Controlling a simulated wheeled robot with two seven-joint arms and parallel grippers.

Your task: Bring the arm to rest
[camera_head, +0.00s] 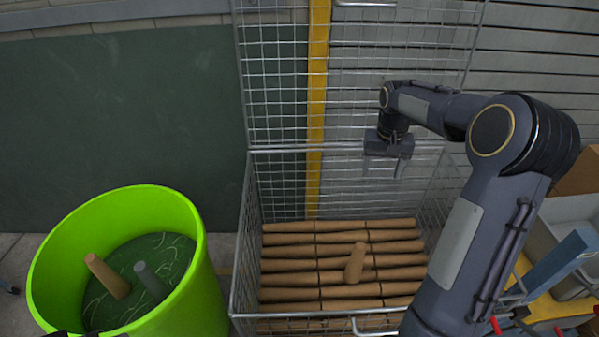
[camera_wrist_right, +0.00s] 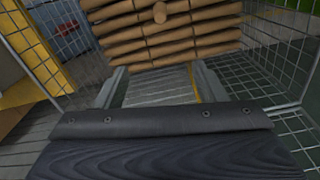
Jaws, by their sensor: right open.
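My right arm comes in from the right in the head view and reaches over the wire basket. My right gripper (camera_head: 383,168) hangs above the stacked brown pieces (camera_head: 340,250), with its fingers apart and nothing between them. In the right wrist view the two fingers of the right gripper (camera_wrist_right: 155,85) stand apart, with the stacked pieces (camera_wrist_right: 165,35) beyond them. One brown piece (camera_head: 355,263) sticks up from the stack. My left gripper does not show clearly in either view.
The wire basket (camera_head: 240,215) has tall mesh walls around the gripper. Grey bins (camera_head: 570,215) and a yellow surface lie at right.

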